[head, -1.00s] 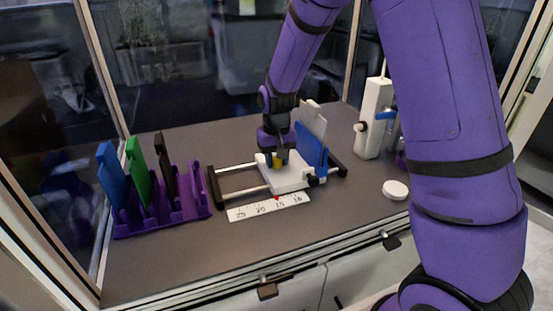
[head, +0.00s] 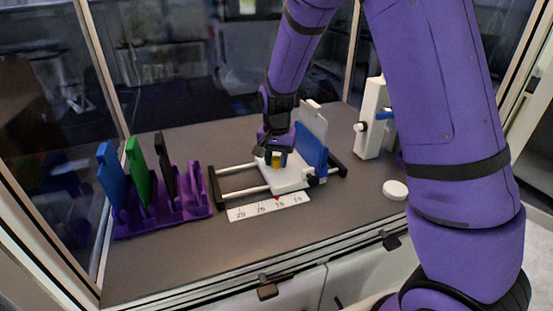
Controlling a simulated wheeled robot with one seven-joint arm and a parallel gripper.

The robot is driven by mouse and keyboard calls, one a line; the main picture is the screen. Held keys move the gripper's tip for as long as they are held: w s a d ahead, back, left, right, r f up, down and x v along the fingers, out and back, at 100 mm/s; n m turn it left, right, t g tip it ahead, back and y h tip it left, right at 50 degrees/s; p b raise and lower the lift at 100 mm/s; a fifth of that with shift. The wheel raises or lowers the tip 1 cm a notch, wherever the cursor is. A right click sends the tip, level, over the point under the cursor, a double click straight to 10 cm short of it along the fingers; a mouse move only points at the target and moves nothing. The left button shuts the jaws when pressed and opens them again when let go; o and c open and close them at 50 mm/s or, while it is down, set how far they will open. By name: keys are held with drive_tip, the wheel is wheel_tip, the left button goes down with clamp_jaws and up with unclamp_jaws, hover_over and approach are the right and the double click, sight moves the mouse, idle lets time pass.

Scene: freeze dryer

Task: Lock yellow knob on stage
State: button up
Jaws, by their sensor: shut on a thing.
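The white stage (head: 291,178) sits on two rails between dark end blocks, at the middle of the work surface. A blue plate (head: 312,150) and a white plate (head: 313,120) stand upright at the right side of the stage.
A white scale strip (head: 268,207) with a red mark lies in front of the rails. A purple rack (head: 165,210) with blue, green and dark plates stands left. A white device (head: 370,122) and a white round cap (head: 395,190) are at right. Glass walls enclose the surface.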

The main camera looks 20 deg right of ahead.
sight(277, 158)
idle(0.3)
drive_tip(key=o, duration=0.9)
wheel_tip(277, 158, up, 11)
drive_tip(key=shift+f, duration=0.1)
